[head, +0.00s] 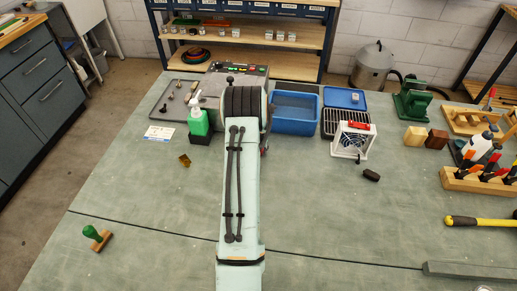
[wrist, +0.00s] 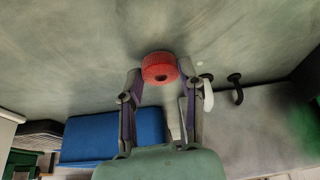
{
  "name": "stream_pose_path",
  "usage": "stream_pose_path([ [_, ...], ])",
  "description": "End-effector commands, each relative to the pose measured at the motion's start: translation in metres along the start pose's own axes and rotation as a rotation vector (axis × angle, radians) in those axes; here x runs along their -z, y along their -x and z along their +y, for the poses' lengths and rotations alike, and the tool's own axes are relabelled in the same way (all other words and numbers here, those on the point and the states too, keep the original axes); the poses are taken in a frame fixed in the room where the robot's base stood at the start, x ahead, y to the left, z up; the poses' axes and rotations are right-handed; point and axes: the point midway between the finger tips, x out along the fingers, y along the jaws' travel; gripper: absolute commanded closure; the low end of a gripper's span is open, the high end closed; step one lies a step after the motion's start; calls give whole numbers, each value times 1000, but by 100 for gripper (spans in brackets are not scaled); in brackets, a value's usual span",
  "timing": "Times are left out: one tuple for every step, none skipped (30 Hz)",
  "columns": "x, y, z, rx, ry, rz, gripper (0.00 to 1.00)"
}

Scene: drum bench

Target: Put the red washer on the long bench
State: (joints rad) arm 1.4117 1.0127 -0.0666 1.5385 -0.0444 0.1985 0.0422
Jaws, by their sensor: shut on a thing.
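In the wrist view my gripper (wrist: 161,80) is shut on the red washer (wrist: 160,63), a thick red ring with a dark hole, held between the fingertips. Behind it is a grey-green surface that looks like the long bench; I cannot tell whether the washer touches it. In the head view the long bench (head: 330,220) is a broad grey-green top. My arm reaches away across its middle and hides my gripper and the washer there.
A blue bin (head: 296,112), a green bottle (head: 198,121) and a grey tray (head: 172,100) stand at the back. A small fan unit (head: 352,140) and a dark block (head: 371,175) are to the right. A green-handled stamp (head: 96,236) is front left. Much of the front is clear.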

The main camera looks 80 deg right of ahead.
Motion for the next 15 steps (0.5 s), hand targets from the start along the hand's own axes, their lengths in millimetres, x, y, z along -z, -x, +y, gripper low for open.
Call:
stream_pose_path([
  [0, -1, 0, 0, 0, 1, 76],
  [0, -1, 0, 0, 0, 2, 76],
  [0, 0, 0, 0, 0, 2, 76],
  [0, 0, 0, 0, 0, 2, 76],
  [0, 0, 0, 0, 0, 2, 76],
  [0, 0, 0, 0, 0, 2, 76],
  [0, 0, 0, 0, 0, 2, 76],
  [0, -1, 0, 0, 0, 2, 76],
  [-1, -2, 0, 0, 1, 1, 76],
  [-1, -3, 0, 0, 1, 1, 76],
  [-1, -4, 0, 0, 1, 2, 76],
  [-1, -3, 0, 0, 1, 2, 51],
  [-1, -3, 0, 0, 1, 2, 42],
  [-1, -3, 0, 0, 1, 2, 37],
  [-1, -3, 0, 0, 1, 2, 37],
])
